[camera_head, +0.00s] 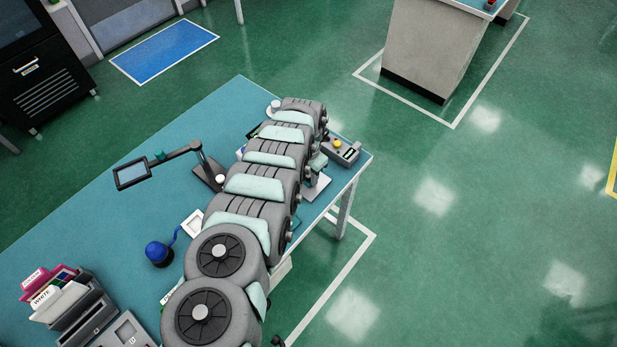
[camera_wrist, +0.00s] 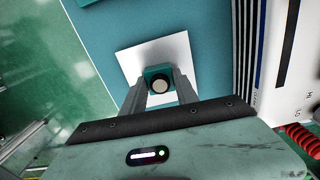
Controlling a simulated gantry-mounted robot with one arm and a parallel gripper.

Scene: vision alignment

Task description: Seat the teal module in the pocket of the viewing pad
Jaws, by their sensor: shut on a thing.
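The teal module (camera_wrist: 157,73), with a round pale lens on a dark ring on its face, is between the fingers of my gripper (camera_wrist: 160,88) in the wrist view. The fingers are shut on it from both sides. A white square plate (camera_wrist: 132,62), which looks like the viewing pad, lies behind the module. The module covers its middle, so I cannot see the pocket or tell whether the module touches the plate. In the head view my arm hides the module and gripper fingertips; a white plate edge (camera_head: 318,188) shows beside the arm.
On the teal bench (camera_head: 85,225) stand a small screen on an arm (camera_head: 132,174), a blue dome (camera_head: 158,252), a card holder (camera_head: 82,312) and a grey box with a yellow button (camera_head: 341,151). In the wrist view a white striped unit (camera_wrist: 280,60) stands close at right.

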